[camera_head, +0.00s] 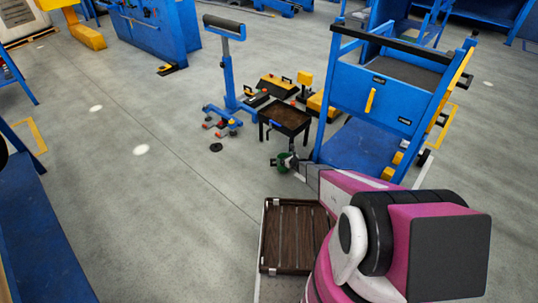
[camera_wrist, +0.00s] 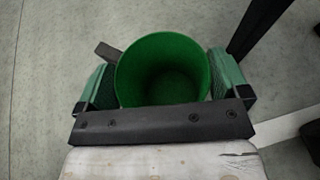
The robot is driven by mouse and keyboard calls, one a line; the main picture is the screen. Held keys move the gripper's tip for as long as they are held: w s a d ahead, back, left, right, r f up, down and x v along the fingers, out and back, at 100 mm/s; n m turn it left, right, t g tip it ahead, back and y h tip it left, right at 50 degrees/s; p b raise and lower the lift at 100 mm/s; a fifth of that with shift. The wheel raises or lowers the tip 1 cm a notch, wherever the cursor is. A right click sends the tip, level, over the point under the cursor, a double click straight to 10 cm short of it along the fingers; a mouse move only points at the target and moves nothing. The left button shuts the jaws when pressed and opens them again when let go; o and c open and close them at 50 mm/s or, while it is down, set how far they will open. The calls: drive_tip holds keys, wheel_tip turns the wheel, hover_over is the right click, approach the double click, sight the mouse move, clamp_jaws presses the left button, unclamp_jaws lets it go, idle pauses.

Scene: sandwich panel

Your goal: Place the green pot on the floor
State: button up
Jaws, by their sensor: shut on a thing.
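The green pot (camera_wrist: 163,62) shows in the wrist view between the two green-padded fingers of my gripper (camera_wrist: 163,85). My gripper is shut on it, one finger on each side. The pot is upright with its round opening toward the camera, and it looks empty inside. In the head view the pot (camera_head: 283,161) is small and partly hidden by my gripper (camera_head: 288,161), at the end of my outstretched arm. The grey concrete floor (camera_head: 190,190) lies around and below it. I cannot tell whether the pot touches the floor.
A small dark table (camera_head: 286,118) stands just beyond the pot. A blue cart (camera_head: 365,150) stands close on the right.

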drive_tip(key=w+a+f, duration=0.1)
drive_tip(key=w+a, duration=1)
drive_tip(key=w, duration=0.2)
drive_tip(key=shift+w+a+f, duration=0.15)
drive_tip(key=shift+a+f, duration=0.05)
drive_tip(key=shift+a, duration=0.1)
drive_tip(key=shift+f, duration=0.2)
drive_tip(key=o, duration=1.2)
drive_tip(key=shift+r, duration=0.15)
